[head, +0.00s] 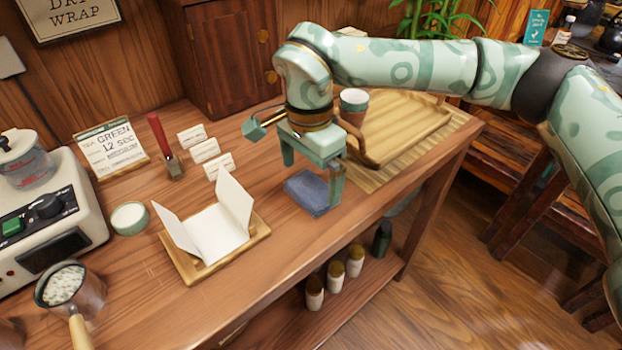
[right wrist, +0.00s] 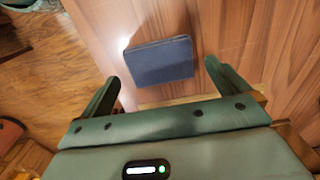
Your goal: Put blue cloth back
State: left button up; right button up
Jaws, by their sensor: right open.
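The blue cloth (head: 308,191) is folded into a flat pad and lies on the wooden table near its front edge. In the right wrist view the cloth (right wrist: 160,62) lies just beyond the fingertips. My right gripper (head: 312,176) is open, with its fingers pointing down around the cloth's place; it holds nothing. It also shows in the right wrist view (right wrist: 162,72), its two fingers spread wider than the cloth. One finger hides a little of the cloth's right end in the head view. My left gripper is not in view.
A wooden tray (head: 178,258) with white paper stands left of the cloth. A slatted tray (head: 410,122) on a mat and a cup (head: 354,100) are behind to the right. A green bowl (head: 130,218), small cards (head: 205,151) and a machine (head: 60,215) stand at the left.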

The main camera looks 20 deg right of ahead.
aim_at(310, 189)
pick_arm(q)
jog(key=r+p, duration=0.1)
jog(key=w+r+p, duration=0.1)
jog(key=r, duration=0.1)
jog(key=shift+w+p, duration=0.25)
jog(key=shift+p, duration=0.15)
pick_arm(e)
notch_tip(310, 189, up, 9)
jog(key=shift+s, duration=0.1)
